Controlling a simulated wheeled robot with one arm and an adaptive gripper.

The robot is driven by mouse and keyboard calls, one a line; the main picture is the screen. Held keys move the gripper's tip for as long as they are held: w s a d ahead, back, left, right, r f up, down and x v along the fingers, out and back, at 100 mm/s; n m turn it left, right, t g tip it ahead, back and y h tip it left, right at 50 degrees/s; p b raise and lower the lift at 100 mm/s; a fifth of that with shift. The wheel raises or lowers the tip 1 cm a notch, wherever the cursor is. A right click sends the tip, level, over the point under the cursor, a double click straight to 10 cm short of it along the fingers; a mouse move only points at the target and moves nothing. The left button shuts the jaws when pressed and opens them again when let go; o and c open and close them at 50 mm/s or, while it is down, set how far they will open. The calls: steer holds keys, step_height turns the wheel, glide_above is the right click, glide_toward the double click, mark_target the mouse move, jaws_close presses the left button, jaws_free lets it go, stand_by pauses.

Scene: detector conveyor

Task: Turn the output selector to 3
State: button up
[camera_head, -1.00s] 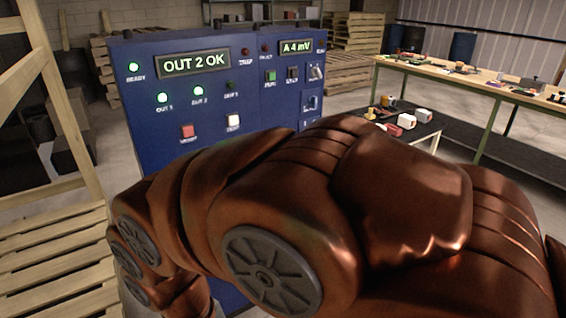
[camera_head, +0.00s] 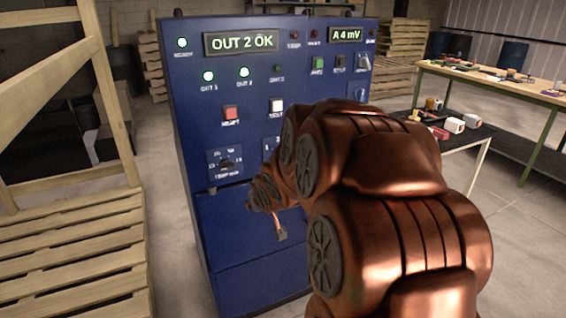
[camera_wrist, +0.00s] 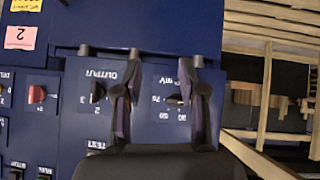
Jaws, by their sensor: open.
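The output selector (camera_wrist: 97,92) is a small black knob under upside-down OUTPUT lettering in the wrist view, just left of my gripper's left finger. The exact setting of its pointer is hard to read. In the head view my arm hides most of it. My gripper (camera_wrist: 164,62) is open and empty, with its fingers on either side of a neighbouring black dial (camera_wrist: 175,100). Whether they touch the panel is unclear. That dial also shows in the head view (camera_head: 227,164). The display (camera_head: 241,43) reads OUT 2 OK. The OUT 1 and OUT 2 lamps are green; OUT 3 is dark.
A red knob (camera_wrist: 37,94) sits beyond the output selector in the wrist view. A red button (camera_head: 231,112) and a white button (camera_head: 276,105) are above the dials. Wooden pallets (camera_head: 75,255) stand left of the blue cabinet (camera_head: 250,255); a low black table (camera_head: 470,136) stands right.

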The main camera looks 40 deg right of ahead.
steer(key=w+d+r+t+h+b, duration=0.15)
steer(key=d+t, duration=0.25)
steer(key=d, duration=0.4)
steer(key=w+d+r+t+b, duration=0.2)
steer(key=d+t+b, duration=0.15)
steer(key=d, duration=0.45)
steer(key=p+x, duration=0.1)
steer(key=x, duration=0.5)
steer(key=shift+w+d+m+t, duration=0.2)
steer(key=shift+d+m+t, duration=0.15)
steer(key=shift+m+t, duration=0.1)
steer(key=shift+c, duration=0.3)
jaws_close()
